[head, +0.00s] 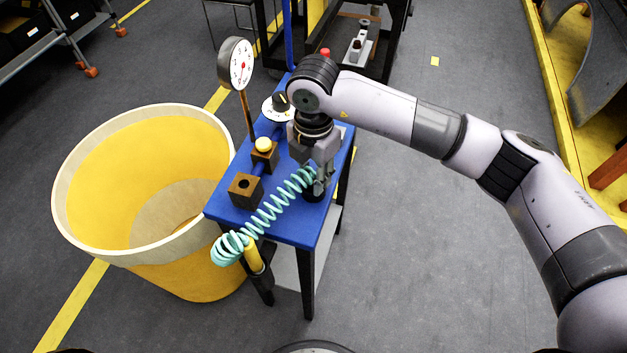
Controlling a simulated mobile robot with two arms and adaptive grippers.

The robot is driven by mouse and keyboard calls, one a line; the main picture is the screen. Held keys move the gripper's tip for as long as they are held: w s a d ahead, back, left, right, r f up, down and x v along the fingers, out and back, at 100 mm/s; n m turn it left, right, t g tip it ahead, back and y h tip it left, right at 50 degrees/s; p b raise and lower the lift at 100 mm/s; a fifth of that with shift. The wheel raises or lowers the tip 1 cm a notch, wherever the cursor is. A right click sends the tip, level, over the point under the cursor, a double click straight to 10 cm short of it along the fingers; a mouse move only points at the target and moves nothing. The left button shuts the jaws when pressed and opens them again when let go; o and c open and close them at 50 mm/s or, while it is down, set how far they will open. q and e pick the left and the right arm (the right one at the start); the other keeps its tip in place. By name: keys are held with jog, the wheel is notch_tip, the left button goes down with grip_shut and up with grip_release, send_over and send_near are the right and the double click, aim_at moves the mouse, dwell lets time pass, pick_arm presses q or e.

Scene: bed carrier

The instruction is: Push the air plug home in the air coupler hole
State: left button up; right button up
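My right gripper (319,184) points down over the right part of the blue table (291,230), at the upper end of a coiled teal hose (268,212). No separate air plug can be made out; the hose end is at the fingers and partly hidden by them. I cannot tell whether the fingers are shut on it. A dark round piece shows just below the fingertips. My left gripper is out of view.
A brown block with a pale yellow button (264,153) and a dial gauge on a post (236,64) stand behind the holed block. A round knob dial (277,107) is at the back. A yellow cylinder (252,255) is at the front edge. A large yellow bin (150,270) is left.

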grip_shut()
jog(key=shift+r, duration=0.1)
